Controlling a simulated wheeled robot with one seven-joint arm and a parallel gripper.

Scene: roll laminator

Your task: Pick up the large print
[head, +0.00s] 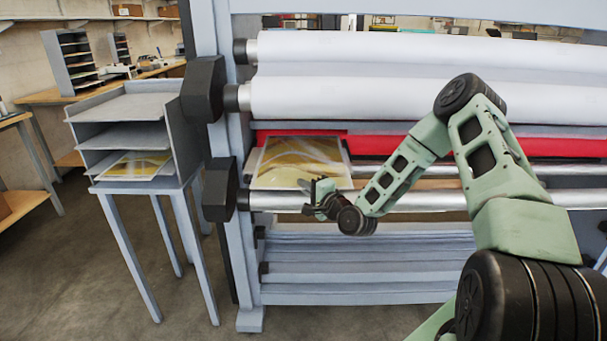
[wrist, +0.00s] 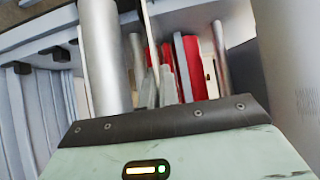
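The large print (head: 290,155), a flat sheet with a gold and grey picture and a pale border, lies at the front left of the laminator, over its lower silver rollers. My gripper (head: 312,196) is at the print's front edge, right of its middle, with its fingers overlapping that edge. In the wrist view, a thin pale strip that looks like the print edge-on (wrist: 149,40) runs down to the grey fingers (wrist: 158,92), which are close together around its end. Whether they press on it cannot be made out.
The laminator has large white rollers (head: 400,98) above, a red strip (head: 390,145) and silver bars (head: 430,200) below. A grey shelf rack (head: 125,106) on a stand at left holds another print (head: 135,165) on its lowest level. Floor shows at left.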

